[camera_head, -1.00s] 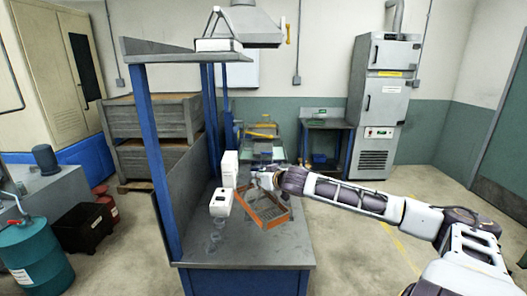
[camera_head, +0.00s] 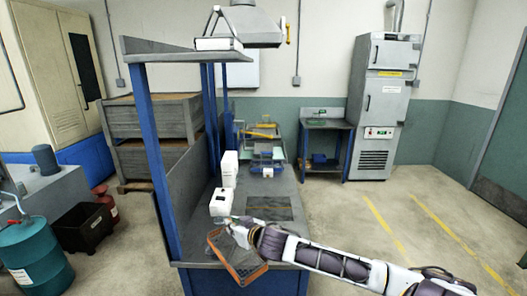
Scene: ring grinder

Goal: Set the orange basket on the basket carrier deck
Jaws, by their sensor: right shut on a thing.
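The orange basket (camera_head: 222,259), a shallow orange frame with a mesh bottom, hangs tilted at the front edge of the workbench. My right gripper (camera_head: 236,229) is shut on its rim. My right arm reaches in from the lower right and hides part of the basket. I cannot tell for certain which thing is the basket carrier deck. My left gripper is not in view.
A dark rectangular patch (camera_head: 268,208) lies bare on the workbench (camera_head: 285,187). White boxes (camera_head: 221,202) stand left of it, below a blue-posted shelf. A machine with yellow and blue parts (camera_head: 264,148) stands behind. A side table (camera_head: 325,126) and grey oven (camera_head: 382,105) stand farther back.

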